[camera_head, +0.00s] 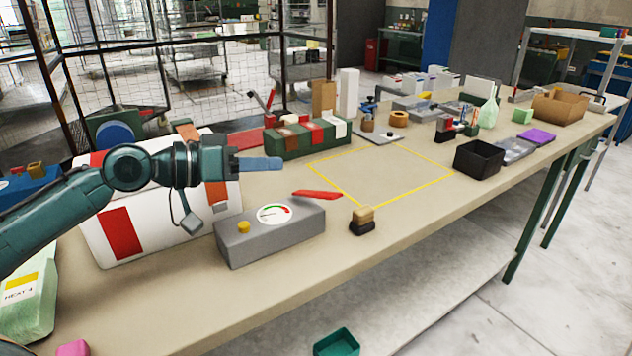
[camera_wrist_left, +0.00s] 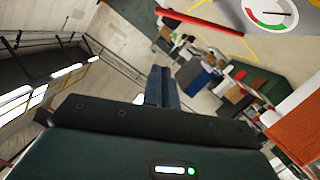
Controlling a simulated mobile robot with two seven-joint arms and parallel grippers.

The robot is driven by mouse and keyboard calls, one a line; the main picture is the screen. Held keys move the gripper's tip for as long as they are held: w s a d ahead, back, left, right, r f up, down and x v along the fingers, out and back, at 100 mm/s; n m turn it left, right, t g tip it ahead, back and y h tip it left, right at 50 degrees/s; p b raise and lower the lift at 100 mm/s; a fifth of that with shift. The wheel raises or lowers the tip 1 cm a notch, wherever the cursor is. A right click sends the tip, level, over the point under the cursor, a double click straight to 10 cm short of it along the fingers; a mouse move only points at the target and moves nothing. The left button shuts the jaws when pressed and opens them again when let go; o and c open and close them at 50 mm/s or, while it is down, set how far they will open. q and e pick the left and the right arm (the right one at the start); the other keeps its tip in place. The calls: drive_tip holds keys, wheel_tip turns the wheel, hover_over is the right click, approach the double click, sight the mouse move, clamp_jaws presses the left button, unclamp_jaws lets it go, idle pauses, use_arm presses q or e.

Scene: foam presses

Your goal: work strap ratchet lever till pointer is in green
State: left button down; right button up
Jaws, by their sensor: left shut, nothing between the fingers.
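A grey box (camera_head: 270,235) near the front of the bench carries a round white gauge (camera_head: 274,214) with green and red bands and a yellow knob (camera_head: 243,227). The pointer looks outside the green band, on the white part of the dial. A red lever (camera_head: 317,194) sticks out at the box's back right; it also shows in the wrist view (camera_wrist_left: 205,21). An orange strap (camera_head: 216,192) runs over the white case (camera_head: 165,220) behind the box. My left gripper (camera_head: 268,164) is shut and empty, above and behind the gauge box, apart from the lever. My right gripper is out of view.
A green case with red and white bands (camera_head: 308,138) stands behind. A small black-and-tan block (camera_head: 362,221) sits right of the box. The yellow-outlined area (camera_head: 385,175) is clear. A black bin (camera_head: 479,158) stands farther right.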

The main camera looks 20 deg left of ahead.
use_arm(q)
drive_tip(key=p, duration=0.2)
hover_over(315, 194)
drive_tip(key=s, duration=0.2)
drive_tip(key=f, duration=0.2)
drive_tip(key=shift+s+d+f, duration=0.15)
drive_tip(key=shift+d+f, duration=0.05)
drive_tip(key=shift+f, duration=0.35)
drive_tip(key=shift+s+d+f, duration=0.15)
drive_tip(key=shift+d+f, duration=0.05)
drive_tip(key=shift+f, duration=0.35)
drive_tip(key=shift+s+d+f, duration=0.15)
drive_tip(key=shift+d+f, duration=0.05)
drive_tip(key=shift+f, duration=0.35)
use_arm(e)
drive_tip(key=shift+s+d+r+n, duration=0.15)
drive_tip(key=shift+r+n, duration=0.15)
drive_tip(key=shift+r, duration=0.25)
use_arm(q)
drive_tip(key=shift+f, duration=0.15)
